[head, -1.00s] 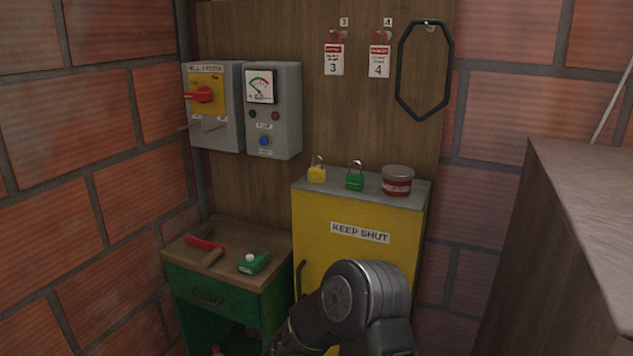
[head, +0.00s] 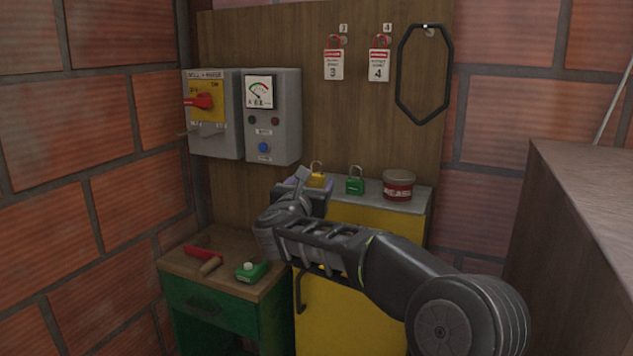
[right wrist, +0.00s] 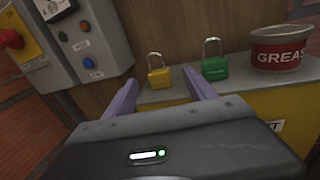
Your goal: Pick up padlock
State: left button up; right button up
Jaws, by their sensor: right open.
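A yellow padlock (head: 316,180) stands upright on the grey top of the yellow cabinet, its shackle up; it also shows in the right wrist view (right wrist: 160,77). A green padlock (head: 355,185) stands to its right, also in the right wrist view (right wrist: 214,67). My right gripper (head: 305,183) is at the cabinet top's left end and partly overlaps the yellow padlock in the head view. In the right wrist view its two purple fingers (right wrist: 160,92) are spread apart and empty, with the yellow padlock beyond and between them. My left gripper is not in view.
A red grease tin (head: 398,186) stands right of the green padlock on the cabinet top (head: 408,206). Grey switch boxes (head: 273,118) hang on the board behind. Two tagged red padlocks (head: 333,62) and a black hoop (head: 424,75) hang above. A green bench (head: 222,312) is lower left.

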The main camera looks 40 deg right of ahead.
aim_at(317, 174)
jog(key=shift+p+x, duration=0.45)
jog(key=shift+x, duration=0.9)
jog(key=shift+a, duration=0.1)
jog(key=shift+w+d, duration=0.2)
jog(key=p+x, duration=0.2)
jog(key=x, duration=0.2)
jog(key=shift+w+d+r+p, duration=0.1)
jog(key=shift+w+r+p, duration=0.1)
jog(key=shift+p, duration=0.2)
jog(key=shift+w+d+f, duration=0.1)
jog(key=shift+d+f, duration=0.05)
